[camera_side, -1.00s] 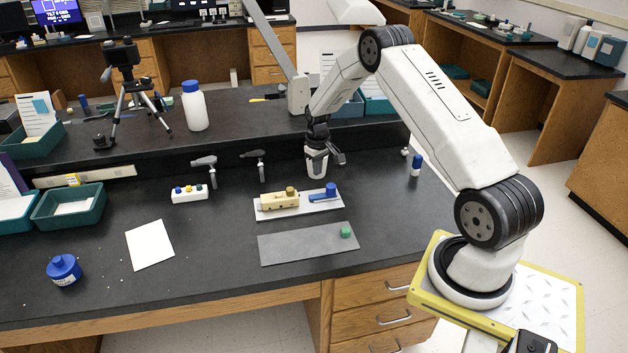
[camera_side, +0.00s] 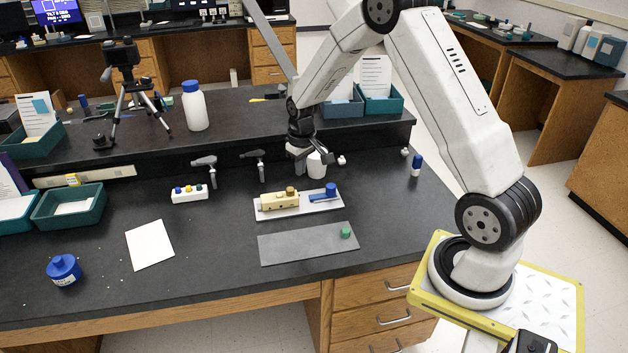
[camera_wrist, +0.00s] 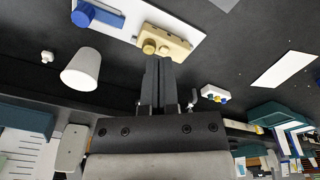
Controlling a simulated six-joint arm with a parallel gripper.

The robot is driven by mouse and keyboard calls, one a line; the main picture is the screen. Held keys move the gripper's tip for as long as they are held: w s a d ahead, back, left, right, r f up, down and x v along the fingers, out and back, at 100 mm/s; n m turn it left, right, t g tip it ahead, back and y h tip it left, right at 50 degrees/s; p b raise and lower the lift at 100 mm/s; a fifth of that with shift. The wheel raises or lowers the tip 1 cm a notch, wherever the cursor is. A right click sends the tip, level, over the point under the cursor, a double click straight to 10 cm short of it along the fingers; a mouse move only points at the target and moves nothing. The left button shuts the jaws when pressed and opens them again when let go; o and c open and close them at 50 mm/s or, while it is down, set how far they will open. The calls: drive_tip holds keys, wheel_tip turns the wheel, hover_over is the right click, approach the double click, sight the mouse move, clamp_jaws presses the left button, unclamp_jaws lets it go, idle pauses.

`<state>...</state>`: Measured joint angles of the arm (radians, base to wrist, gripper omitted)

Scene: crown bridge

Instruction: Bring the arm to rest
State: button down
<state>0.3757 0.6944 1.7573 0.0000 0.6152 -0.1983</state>
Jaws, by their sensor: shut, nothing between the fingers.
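My gripper (camera_side: 300,160) hangs over the back of the bench, above and apart from the light plate. In the wrist view its dark fingers (camera_wrist: 158,68) are together with nothing between them. A white cup (camera_side: 316,166) stands close to the right of the gripper; it also shows in the wrist view (camera_wrist: 82,72). The beige block (camera_side: 280,201) with a tan knob and the blue piece (camera_side: 325,193) sit on the light plate (camera_side: 262,214). A green piece (camera_side: 346,232) sits on the grey plate (camera_side: 300,246) in front.
A small white box with coloured knobs (camera_side: 190,194) and two taps (camera_side: 208,163) stand left of the gripper. A blue-capped vial (camera_side: 416,166) stands at the right. A raised shelf (camera_side: 240,125) with a white bottle (camera_side: 195,108) runs behind.

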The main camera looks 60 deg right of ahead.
drive_tip(key=s+a+r+n+t, duration=0.1)
drive_tip(key=s+a+r, duration=0.2)
drive_tip(key=s+a, duration=0.5)
drive_tip(key=s+a+r+n, duration=0.1)
drive_tip(key=s+a+r, duration=0.3)
drive_tip(key=s+a, duration=0.4)
drive_tip(key=shift+s+a+t, duration=0.2)
drive_tip(key=shift+a+t, duration=0.2)
drive_tip(key=shift+a, duration=0.4)
